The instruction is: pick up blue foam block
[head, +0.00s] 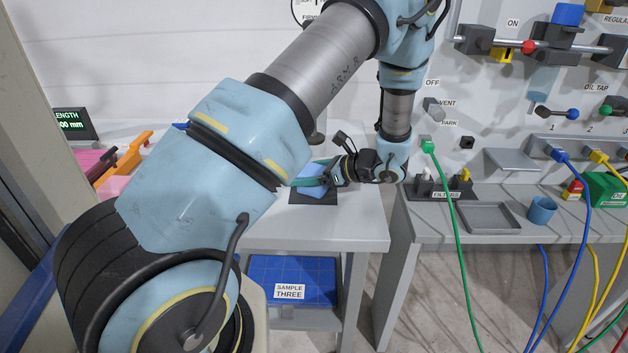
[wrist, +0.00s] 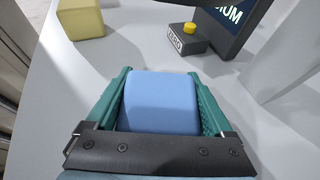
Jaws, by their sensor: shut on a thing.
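The blue foam block (head: 312,188) shows in the head view at the end of my arm, over or on a dark mat (head: 297,199) on the grey table. In the wrist view the blue block (wrist: 160,100) sits between the two teal fingers of my gripper (wrist: 160,76), one along each side. My gripper (head: 310,181) is shut on the block. I cannot tell whether the block touches the surface below it. My fingers hide its sides.
In the wrist view a yellow block (wrist: 80,18) lies at the upper left, and a ZERO box (wrist: 187,40) with a yellow button stands by a dark display (wrist: 232,22). In the head view a grey tray (head: 488,218) and a blue cup (head: 542,210) stand on the right bench.

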